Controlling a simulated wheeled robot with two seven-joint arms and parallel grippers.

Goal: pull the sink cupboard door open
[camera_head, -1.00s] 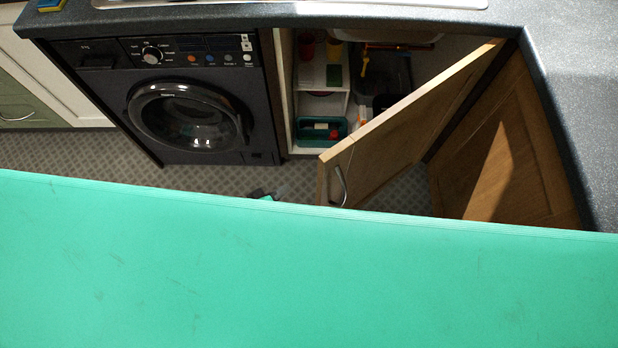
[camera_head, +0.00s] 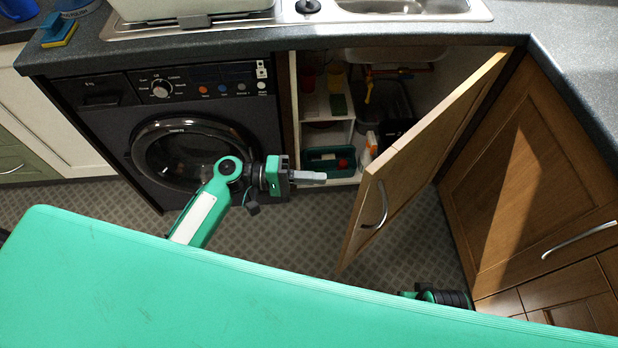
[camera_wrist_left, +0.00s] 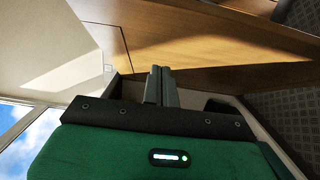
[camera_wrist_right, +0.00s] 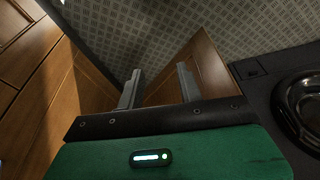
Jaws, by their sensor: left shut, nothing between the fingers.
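The wooden sink cupboard door (camera_head: 425,150) stands well open, hinged at its right side, with a curved metal handle (camera_head: 376,206) near its free edge. My left gripper (camera_head: 325,176) is shut and empty, left of the door's free edge and in front of the cupboard opening. Its fingers are together in the left wrist view (camera_wrist_left: 161,72), with a wooden panel beyond. My right arm shows only in part at the bottom of the head view, its fingers hidden. In the right wrist view my right gripper (camera_wrist_right: 160,72) has its fingers apart, with nothing visibly gripped.
Inside the cupboard are a white shelf (camera_head: 325,105), a green tray (camera_head: 330,160) and pipes. A black washing machine (camera_head: 185,150) stands left. A closed wooden cupboard (camera_head: 520,170) with a handle stands right of the door. Patterned floor (camera_head: 290,225) is clear in front.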

